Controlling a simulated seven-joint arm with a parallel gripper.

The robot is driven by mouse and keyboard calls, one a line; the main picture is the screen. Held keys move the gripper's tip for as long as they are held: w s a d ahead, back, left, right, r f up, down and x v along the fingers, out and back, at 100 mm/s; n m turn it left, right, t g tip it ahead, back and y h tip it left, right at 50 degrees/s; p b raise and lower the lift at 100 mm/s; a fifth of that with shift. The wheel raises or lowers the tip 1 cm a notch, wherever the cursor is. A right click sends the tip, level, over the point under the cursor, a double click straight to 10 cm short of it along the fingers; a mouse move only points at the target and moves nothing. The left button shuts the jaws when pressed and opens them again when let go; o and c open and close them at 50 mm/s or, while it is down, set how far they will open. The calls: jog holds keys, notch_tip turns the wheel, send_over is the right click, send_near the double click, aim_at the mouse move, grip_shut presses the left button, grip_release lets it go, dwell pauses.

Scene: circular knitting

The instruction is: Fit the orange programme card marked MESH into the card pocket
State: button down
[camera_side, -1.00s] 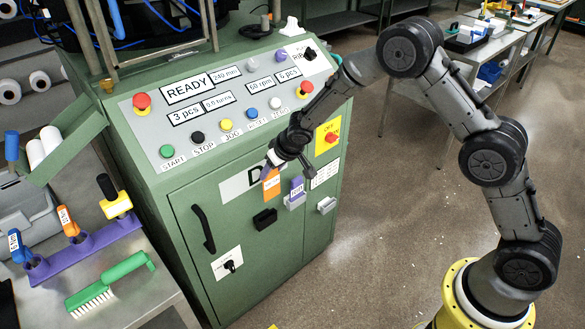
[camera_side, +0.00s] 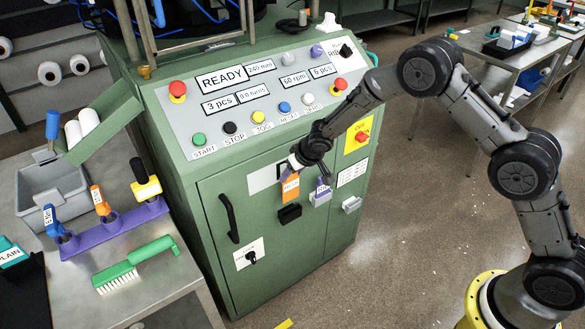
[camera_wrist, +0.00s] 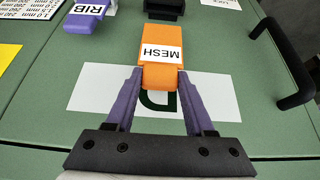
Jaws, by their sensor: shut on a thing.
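The orange card marked MESH (camera_side: 290,188) is held upright by its upper end in my gripper (camera_side: 291,168), in front of the green machine's door. In the wrist view the card (camera_wrist: 162,50) sits between the two purple fingers of my gripper (camera_wrist: 160,82), with its label showing. The black card pocket (camera_side: 289,213) is on the door just below the card. It also shows in the wrist view (camera_wrist: 165,8), beyond the card's far end. The card's lower edge is close above the pocket. I cannot tell how far it stands off the door.
The purple RIB card (camera_side: 323,186) stands in a grey holder to the right of the black pocket; it also shows in the wrist view (camera_wrist: 87,18). Another grey holder (camera_side: 351,204) is further right. A black door handle (camera_side: 229,218) is at left. The control panel (camera_side: 265,95) is above.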

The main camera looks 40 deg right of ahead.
aim_at(291, 195)
jog(key=shift+f, duration=1.75)
jog(key=shift+f, duration=0.9)
dwell(0.5)
jog(key=shift+f, duration=0.3)
jog(key=shift+f, duration=1.35)
jog(key=shift+c, duration=0.9)
grip_release()
jog(key=v, duration=1.3)
jog(key=shift+s+r, duration=0.25)
jog(key=shift+r, duration=0.05)
